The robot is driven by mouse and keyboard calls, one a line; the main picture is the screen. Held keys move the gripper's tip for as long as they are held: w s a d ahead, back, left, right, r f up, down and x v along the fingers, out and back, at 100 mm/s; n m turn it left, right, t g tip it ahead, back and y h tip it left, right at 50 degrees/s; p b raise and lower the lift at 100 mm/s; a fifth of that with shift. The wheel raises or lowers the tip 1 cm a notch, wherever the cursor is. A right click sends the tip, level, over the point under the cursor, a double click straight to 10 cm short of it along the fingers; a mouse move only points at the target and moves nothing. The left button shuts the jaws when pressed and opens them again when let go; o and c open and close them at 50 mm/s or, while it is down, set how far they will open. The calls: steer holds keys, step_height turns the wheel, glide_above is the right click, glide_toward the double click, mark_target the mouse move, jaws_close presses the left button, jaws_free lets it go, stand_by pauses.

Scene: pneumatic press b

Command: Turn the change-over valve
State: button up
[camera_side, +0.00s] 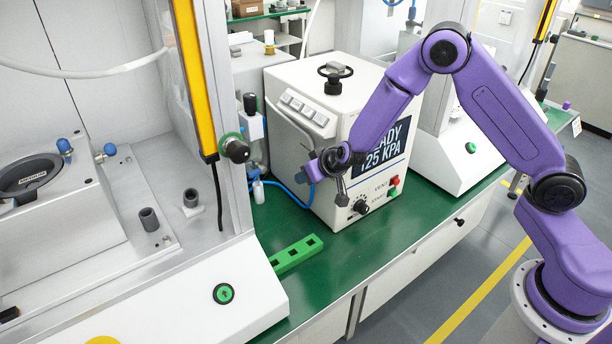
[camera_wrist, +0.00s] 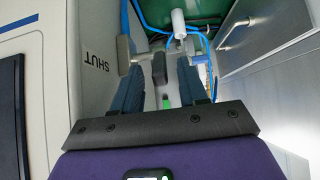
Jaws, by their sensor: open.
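A press cabinet (camera_side: 330,105) stands on the green bench, its front display reading "...EADY" and "125 KPA". In the wrist view its side wall carries the label SHUT (camera_wrist: 97,60). Next to that label a grey fitting, apparently the change-over valve (camera_wrist: 124,52), sticks out from the wall, with a dark handle (camera_wrist: 159,66) in line with it. My gripper (camera_side: 314,170) is at the cabinet's left front edge. In the wrist view its two blue fingers (camera_wrist: 160,78) are apart, with the dark handle between or just beyond their tips. I cannot tell whether they touch it.
A blue hose (camera_side: 289,194) runs close to my gripper. A dark knob (camera_side: 360,207) and a red button (camera_side: 394,180) sit on the cabinet front. A green slotted strip (camera_side: 296,254) lies on the bench.

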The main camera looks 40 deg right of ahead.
steer(key=shift+x, duration=1.2)
jaws_close()
steer(key=shift+s+f, duration=0.1)
